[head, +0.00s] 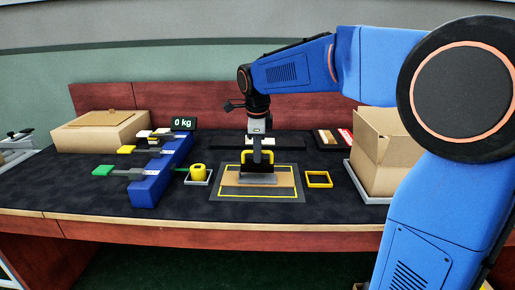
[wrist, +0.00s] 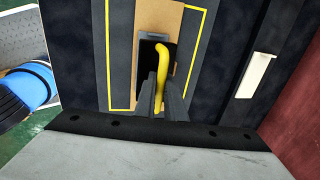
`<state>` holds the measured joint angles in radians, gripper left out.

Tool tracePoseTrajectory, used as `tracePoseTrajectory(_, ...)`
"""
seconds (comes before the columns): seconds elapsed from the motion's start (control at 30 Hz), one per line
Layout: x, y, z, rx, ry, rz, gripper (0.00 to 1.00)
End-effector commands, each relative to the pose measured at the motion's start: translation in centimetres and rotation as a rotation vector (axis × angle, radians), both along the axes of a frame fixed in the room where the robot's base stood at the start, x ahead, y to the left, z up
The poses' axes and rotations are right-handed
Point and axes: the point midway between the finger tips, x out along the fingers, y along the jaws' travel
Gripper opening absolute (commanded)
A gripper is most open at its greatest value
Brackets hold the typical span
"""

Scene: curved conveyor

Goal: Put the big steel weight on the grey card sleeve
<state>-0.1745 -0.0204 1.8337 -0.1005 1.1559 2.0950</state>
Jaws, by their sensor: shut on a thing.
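In the wrist view the yellow handle (wrist: 166,72) runs between my fingers (wrist: 160,88), which hide part of the block. The weight is over a flat brown card piece (head: 284,180), inside a yellow outline on a dark mat (head: 232,197). I cannot tell whether it touches the card. I cannot surely pick out a grey card sleeve.
A small yellow weight (head: 198,171) stands on a grey tray left of the mat. A blue rack (head: 163,172) with a "0 kg" display stands further left. A yellow square frame (head: 319,179) lies to the right.

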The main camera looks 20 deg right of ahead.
Motion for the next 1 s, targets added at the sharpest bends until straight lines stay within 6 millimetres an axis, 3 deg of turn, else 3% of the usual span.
tracePoseTrajectory(0.33, 0.0, 0.0, -3.2, 0.000, -0.001, 0.000, 0.00)
tracePoseTrajectory(0.73, 0.0, 0.0, -3.7, 0.000, -0.001, 0.000, 0.00)
tracePoseTrajectory(0.83, 0.0, 0.0, -3.8, -0.001, 0.001, 0.000, 0.29)
tracePoseTrajectory(1.0, 0.0, 0.0, -3.8, -0.001, 0.001, 0.000, 0.29)
